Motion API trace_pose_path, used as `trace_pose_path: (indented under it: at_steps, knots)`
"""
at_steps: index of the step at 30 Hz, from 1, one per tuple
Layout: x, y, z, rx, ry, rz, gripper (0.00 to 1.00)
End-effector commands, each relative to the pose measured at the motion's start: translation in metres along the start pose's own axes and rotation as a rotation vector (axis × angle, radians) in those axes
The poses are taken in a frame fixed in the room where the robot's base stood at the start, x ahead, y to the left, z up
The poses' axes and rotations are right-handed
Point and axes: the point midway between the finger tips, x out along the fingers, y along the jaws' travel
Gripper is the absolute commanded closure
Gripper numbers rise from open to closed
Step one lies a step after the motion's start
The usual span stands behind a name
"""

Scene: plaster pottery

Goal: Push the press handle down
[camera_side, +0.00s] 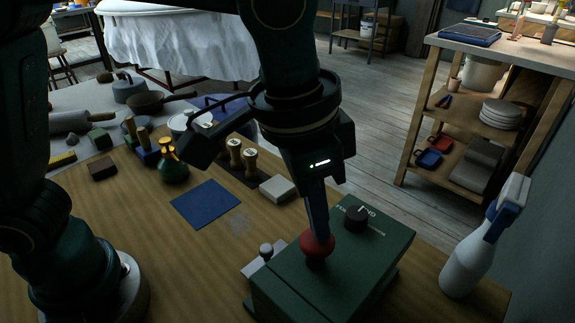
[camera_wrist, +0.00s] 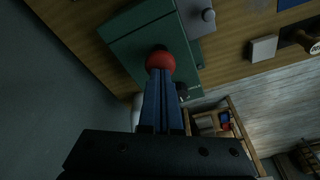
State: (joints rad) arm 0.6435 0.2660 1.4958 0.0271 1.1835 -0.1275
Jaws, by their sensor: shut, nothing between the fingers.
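The press is a dark green box (camera_side: 345,280) at the front right of the wooden table, with a black dial on top. Its handle ends in a red ball (camera_side: 317,248), which sits low near the box's top face. My gripper (camera_side: 320,233) points down with its blue-grey fingers shut together and empty. The fingertips are right at the top of the red ball and appear to touch it. In the wrist view the fingers run up to the red ball (camera_wrist: 160,60), over the green box (camera_wrist: 140,30). The handle's stem is mostly hidden.
A grey plate with a small knob (camera_side: 265,252) is at the box's left side. A white spray bottle (camera_side: 468,255) stands right of the press. A blue mat (camera_side: 205,204), a pale block (camera_side: 277,189) and wooden-handled stamps (camera_side: 242,157) lie behind it.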

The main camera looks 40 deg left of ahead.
Motion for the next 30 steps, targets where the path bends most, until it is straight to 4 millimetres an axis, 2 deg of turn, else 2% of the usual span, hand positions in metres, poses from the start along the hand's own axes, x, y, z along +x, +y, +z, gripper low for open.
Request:
trace_pose_path:
  at_steps: [21,30]
  knots:
    - [-0.048,0.0,-0.01,0.0,0.004,0.002,1.0]
    - [-0.054,0.0,-0.011,0.0,0.001,0.002,1.0]
